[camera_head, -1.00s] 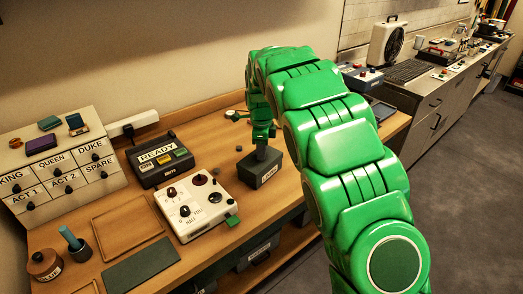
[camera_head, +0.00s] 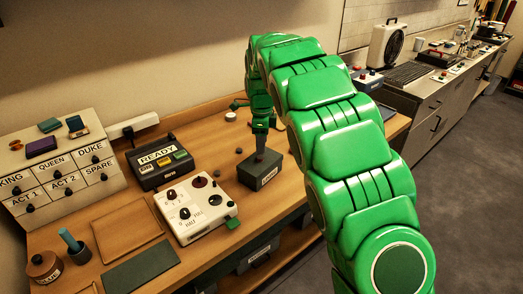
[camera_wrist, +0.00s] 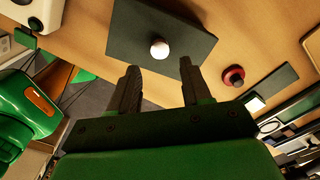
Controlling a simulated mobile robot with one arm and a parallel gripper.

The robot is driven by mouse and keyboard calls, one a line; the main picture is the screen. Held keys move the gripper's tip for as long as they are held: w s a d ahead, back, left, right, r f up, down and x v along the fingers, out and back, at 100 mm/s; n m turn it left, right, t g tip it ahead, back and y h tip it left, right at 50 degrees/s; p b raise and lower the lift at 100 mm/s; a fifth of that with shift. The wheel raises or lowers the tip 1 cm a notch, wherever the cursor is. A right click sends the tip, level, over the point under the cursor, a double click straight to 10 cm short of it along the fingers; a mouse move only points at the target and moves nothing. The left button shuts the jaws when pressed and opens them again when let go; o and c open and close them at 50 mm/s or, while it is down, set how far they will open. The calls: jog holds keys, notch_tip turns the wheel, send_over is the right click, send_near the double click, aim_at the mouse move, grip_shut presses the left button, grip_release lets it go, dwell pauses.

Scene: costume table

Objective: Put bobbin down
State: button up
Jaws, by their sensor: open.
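A dark grey block (camera_head: 262,177) with a small label on its front stands near the table's front edge. In the wrist view its flat top (camera_wrist: 178,28) carries a small pale round-topped thing (camera_wrist: 159,48). This may be the bobbin, but I cannot tell for sure. My gripper (camera_wrist: 160,66) is open, with its two dark fingers apart and nothing seen between them. The pale thing lies just beyond the fingertips. In the head view my gripper (camera_head: 261,152) is above the block, and its fingers hide part of the block's top.
A white box with knobs (camera_head: 196,208) and a green tab stands left of the block. The READY box (camera_head: 160,168) is behind it. A wooden tray (camera_head: 127,232) and a dark mat (camera_head: 140,266) lie further left. A red round knob (camera_wrist: 233,75) is right of the block in the wrist view.

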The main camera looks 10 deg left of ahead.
aim_at(262, 157)
notch_tip(262, 157, up, 7)
dwell(0.3)
jog(key=shift+r, duration=0.1)
jog(key=s+d+r+n, duration=0.3)
jog(key=s+d, duration=0.5)
jog(key=s, duration=0.1)
jog(key=s+d+r+n, duration=0.3)
jog(key=s+d+n, duration=0.1)
jog(key=s+d, duration=0.45)
jog(key=s+d+f+n, duration=0.2)
jog(key=s+n, duration=0.1)
jog(key=s, duration=0.7)
jog(key=s+d+f+n+g, duration=0.1)
jog(key=s+n, duration=0.3)
jog(key=s, duration=0.7)
jog(key=s+d+f+n, duration=0.3)
jog(key=s+f, duration=0.1)
jog(key=s, duration=0.6)
jog(key=shift+s+d+n+g, duration=0.2)
jog(key=shift+n+g, duration=0.1)
jog(key=shift+g, duration=0.1)
